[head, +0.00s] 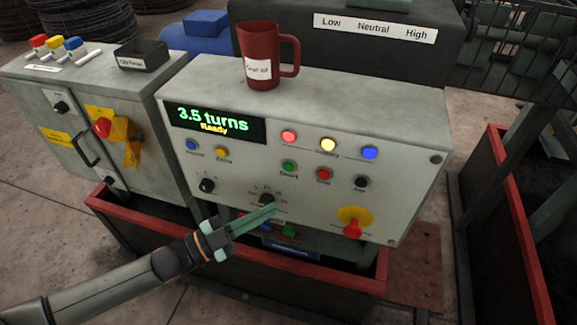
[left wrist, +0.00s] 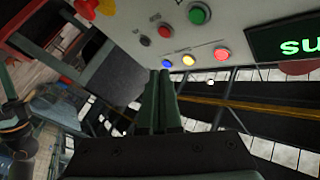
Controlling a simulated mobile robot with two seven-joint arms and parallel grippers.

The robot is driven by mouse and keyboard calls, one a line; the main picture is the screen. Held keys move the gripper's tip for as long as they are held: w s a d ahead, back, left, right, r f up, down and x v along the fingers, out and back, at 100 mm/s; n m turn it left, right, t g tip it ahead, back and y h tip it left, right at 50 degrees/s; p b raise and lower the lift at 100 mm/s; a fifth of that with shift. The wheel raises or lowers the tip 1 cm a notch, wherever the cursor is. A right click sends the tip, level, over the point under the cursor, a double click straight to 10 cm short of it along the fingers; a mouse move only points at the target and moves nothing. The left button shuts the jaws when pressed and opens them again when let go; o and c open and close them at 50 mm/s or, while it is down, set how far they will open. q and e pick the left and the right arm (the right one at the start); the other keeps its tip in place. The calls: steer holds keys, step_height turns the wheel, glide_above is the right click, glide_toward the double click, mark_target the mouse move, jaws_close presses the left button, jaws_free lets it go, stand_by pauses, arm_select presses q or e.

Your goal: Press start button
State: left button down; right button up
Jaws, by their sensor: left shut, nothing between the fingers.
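The start button is the green button (head: 289,167) on the front of the light grey control panel (head: 225,190), left of a red button (head: 323,174). It also shows near the top of the left wrist view (left wrist: 199,13), which sees the panel upside down. My left gripper (head: 271,210) is shut and empty, in front of the panel's lower part. In the head view its fingertips lie below and left of the green button. In the left wrist view the fingertips (left wrist: 160,74) show below the blue lamp (left wrist: 166,63). I cannot tell how far they are from the panel.
The display (head: 215,122) reads "3.5 turns" and "Ready". Red, yellow and blue lamps sit above the buttons. A black button (head: 361,183) and a red knob on yellow (head: 352,228) are on the right. A red mug (head: 262,55) stands on top. A grey cabinet (head: 75,115) stands left.

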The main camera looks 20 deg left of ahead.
mark_target(288, 166)
arm_select(q)
steer(key=w+b, duration=0.4)
steer(key=w, duration=0.4)
steer(key=shift+w+d, duration=0.2)
steer(key=shift+w, duration=0.2)
steer(key=shift+b, duration=0.3)
stand_by(1.4)
steer(key=shift+w, duration=0.45)
